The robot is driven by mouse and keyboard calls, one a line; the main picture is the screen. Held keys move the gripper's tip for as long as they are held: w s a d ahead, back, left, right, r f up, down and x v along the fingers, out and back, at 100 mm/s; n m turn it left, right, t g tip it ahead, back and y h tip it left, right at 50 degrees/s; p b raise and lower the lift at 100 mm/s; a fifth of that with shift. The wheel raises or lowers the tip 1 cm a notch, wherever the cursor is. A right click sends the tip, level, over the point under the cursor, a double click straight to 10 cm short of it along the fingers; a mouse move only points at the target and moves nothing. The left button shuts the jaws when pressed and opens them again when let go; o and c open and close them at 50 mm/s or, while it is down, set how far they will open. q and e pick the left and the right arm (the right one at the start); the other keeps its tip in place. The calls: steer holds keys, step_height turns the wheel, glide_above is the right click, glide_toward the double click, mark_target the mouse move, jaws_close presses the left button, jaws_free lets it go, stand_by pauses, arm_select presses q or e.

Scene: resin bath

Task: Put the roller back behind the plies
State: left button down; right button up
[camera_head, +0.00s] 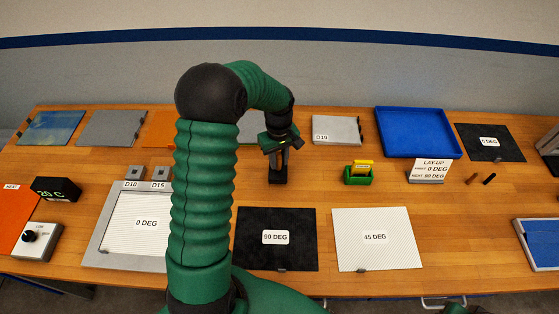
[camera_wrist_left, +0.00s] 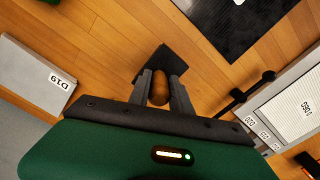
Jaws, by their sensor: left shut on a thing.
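My left gripper (camera_head: 281,150) reaches down over the middle of the table. In the left wrist view its fingers (camera_wrist_left: 161,92) are shut on the roller's brown handle (camera_wrist_left: 159,88). A black part (camera_wrist_left: 160,62) shows just past the fingertips, and in the head view it is a dark block (camera_head: 278,175) under the gripper. I cannot tell whether it touches the table. It is behind the black 90 DEG ply (camera_head: 255,255). The white 45 DEG ply (camera_head: 395,250) lies to the right, the 0 DEG ply (camera_head: 125,240) to the left. My right gripper is not in view.
A green box with yellow cards (camera_head: 358,178) stands to the right of the gripper. Behind are the D19 plate (camera_head: 345,135) and a blue tray (camera_head: 412,150). A lay-up sign (camera_head: 429,178) stands before the tray. Bare wood (camera_head: 310,190) lies around the dark block.

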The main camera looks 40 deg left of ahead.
mark_target(279, 164)
arm_select(q)
steer(key=shift+w+a+f+p, duration=0.15)
steer(key=shift+w+f+p, duration=0.1)
steer(key=shift+f, duration=0.65)
steer(key=shift+w+a+f+p, duration=0.1)
steer(key=shift+w+f+p, duration=0.15)
steer(key=shift+f, duration=0.6)
steer(key=c, duration=1.2)
jaws_free()
steer(key=shift+s, duration=0.15)
steer(key=shift+o, duration=0.2)
